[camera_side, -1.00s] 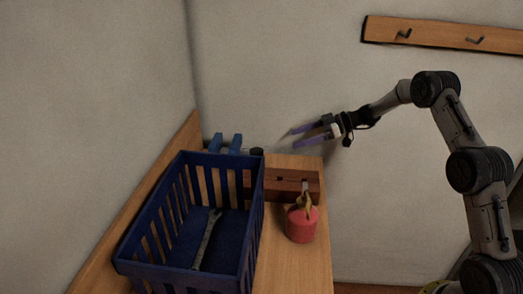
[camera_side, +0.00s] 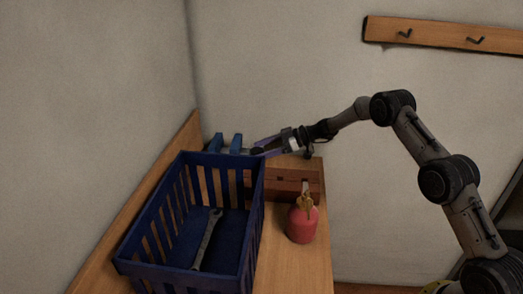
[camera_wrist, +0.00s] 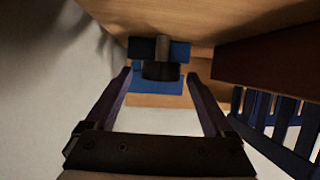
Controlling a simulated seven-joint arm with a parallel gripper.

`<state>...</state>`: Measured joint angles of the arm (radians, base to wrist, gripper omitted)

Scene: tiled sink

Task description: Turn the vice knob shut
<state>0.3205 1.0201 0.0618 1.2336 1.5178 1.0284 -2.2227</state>
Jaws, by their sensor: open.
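The blue vice (camera_side: 236,141) stands at the far end of the bench, behind the crate, with its two upright jaws showing. In the wrist view the blue vice (camera_wrist: 180,50) shows with its black knob (camera_wrist: 160,71) facing the camera. My gripper (camera_side: 258,148) comes in from the right, and its purple fingers reach close to the vice. In the wrist view my gripper (camera_wrist: 159,77) is open, with one finger on each side of the knob and a gap on both sides. I cannot tell whether the tips reach past the knob. The side view largely hides the knob behind the fingers.
A blue slatted crate (camera_side: 258,190) with a wrench (camera_side: 207,240) inside fills the bench's near left. A hook rail (camera_side: 440,34) hangs on the wall.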

